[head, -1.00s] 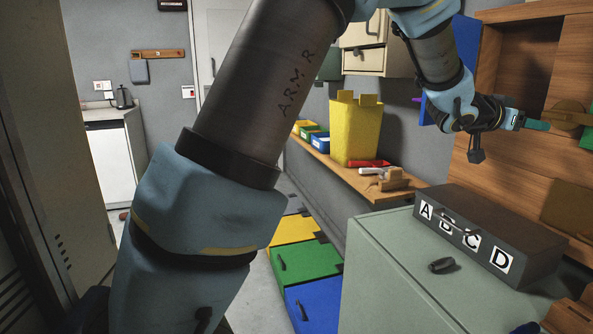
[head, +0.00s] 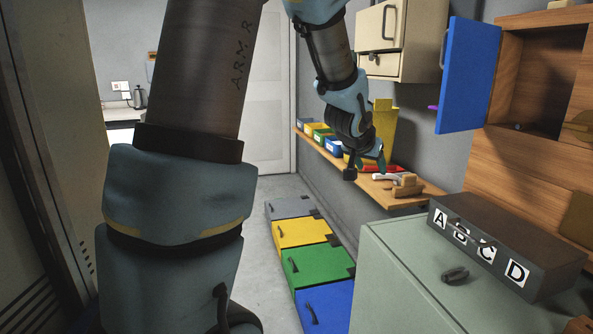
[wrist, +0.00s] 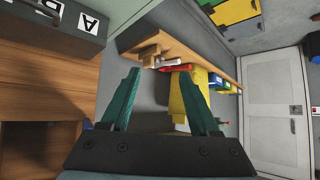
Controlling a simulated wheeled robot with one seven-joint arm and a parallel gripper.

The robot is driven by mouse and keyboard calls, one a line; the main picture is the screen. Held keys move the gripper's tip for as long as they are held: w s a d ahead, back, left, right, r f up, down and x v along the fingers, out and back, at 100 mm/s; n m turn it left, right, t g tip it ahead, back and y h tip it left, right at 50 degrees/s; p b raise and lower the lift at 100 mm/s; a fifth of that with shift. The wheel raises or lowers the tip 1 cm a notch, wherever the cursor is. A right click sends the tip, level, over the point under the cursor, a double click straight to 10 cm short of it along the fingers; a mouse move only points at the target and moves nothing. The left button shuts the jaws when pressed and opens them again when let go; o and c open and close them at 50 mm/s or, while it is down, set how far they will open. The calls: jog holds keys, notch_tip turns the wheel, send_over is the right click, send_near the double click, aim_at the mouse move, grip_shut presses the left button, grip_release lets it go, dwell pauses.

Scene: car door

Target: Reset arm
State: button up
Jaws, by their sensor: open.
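My gripper (head: 368,163) hangs from my arm in the middle of the head view, in front of the wall shelf. In the wrist view its two green fingers (wrist: 157,100) stand wide apart with nothing held between them. Beyond the fingers, the wrist view shows the yellow bin (wrist: 186,105) and a red object (wrist: 175,68) on the shelf. In the head view the gripper and forearm hide part of the yellow bin (head: 385,125). My upper arm covers much of the left half of the head view.
A wooden shelf (head: 425,198) holds small bins and a wooden item (head: 405,185). A blue cabinet door (head: 468,75) stands open at right. A dark box lettered ABCD (head: 505,250) sits on a green-grey cabinet (head: 400,285). Coloured drawers (head: 315,264) line the floor. A white door (head: 265,100) is behind.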

jog(key=s+a+f+n+g+y+p, duration=0.1)
jog(key=s+a+f+n+g+y, duration=0.2)
jog(key=a, duration=0.6)
jog(key=s+a+f+y, duration=0.15)
jog(key=s+a, duration=0.25)
jog(key=a, duration=0.4)
jog(key=s+a+f+n+g, duration=0.2)
jog(key=s+a+f+g, duration=0.1)
jog(key=s+a, duration=0.5)
jog(key=s, duration=0.3)
jog(key=shift+s+f+n+g+p, duration=0.25)
jog(key=shift+f+n+g+p, duration=0.05)
jog(key=shift+f+g, duration=0.1)
jog(key=shift+y, duration=0.25)
